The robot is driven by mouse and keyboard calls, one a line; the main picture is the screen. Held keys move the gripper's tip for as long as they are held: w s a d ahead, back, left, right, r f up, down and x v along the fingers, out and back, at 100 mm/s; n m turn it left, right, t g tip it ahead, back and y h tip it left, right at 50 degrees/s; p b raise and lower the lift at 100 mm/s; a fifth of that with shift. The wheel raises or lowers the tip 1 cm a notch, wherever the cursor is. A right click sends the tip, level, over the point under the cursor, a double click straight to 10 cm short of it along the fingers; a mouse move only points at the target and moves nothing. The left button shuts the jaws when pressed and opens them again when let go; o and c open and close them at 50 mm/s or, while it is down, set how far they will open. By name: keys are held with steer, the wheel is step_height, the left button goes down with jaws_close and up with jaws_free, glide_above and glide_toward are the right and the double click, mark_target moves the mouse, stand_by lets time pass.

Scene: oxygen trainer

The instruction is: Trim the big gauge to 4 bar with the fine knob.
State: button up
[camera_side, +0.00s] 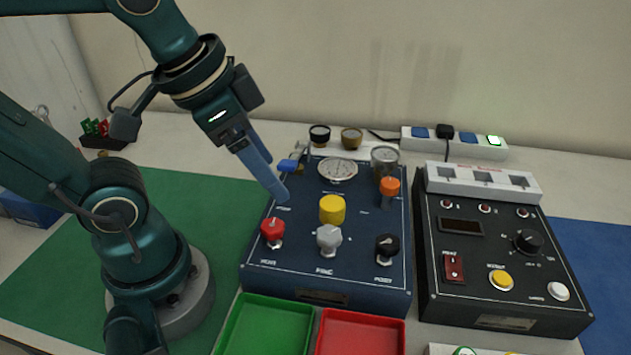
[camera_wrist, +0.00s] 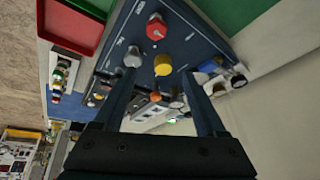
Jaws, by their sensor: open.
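The big gauge (camera_side: 338,168) is a round white dial at the back of the dark blue panel (camera_side: 300,280). Its needle is too small to read. The grey knob (camera_side: 328,238), the middle of the front row, has a label below it that looks like "FINE"; it also shows in the wrist view (camera_wrist: 133,57). My gripper (camera_side: 280,195) is open and empty above the panel's left part, apart from the grey knob. In the wrist view, the yellow knob (camera_wrist: 163,64) appears between my spread fingers (camera_wrist: 160,80).
The red knob (camera_side: 272,232) and black knob (camera_side: 387,248) flank the grey one. An orange knob (camera_side: 389,186), glass cylinder (camera_side: 384,160) and blue lever (camera_side: 288,166) stand farther back. Green (camera_side: 265,325) and red (camera_side: 360,330) trays lie in front; a black control box (camera_side: 480,240) is right.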

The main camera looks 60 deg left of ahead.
mark_target(329, 233)
steer(key=w+d+f+m+g, duration=0.1)
steer(key=w+m, duration=0.1)
steer(key=w+d+m+g, duration=0.2)
steer(key=w+d+f+m+g, duration=0.1)
steer(key=d+m, duration=0.1)
steer(key=shift+w+d+f+g, duration=0.1)
steer(key=shift+w+f+g, duration=0.2)
steer(key=shift+w+f, duration=0.1)
steer(key=shift+s+d+f, duration=0.1)
steer(key=shift+d+f, duration=0.15)
steer(key=shift+f, duration=2.8)
jaws_close()
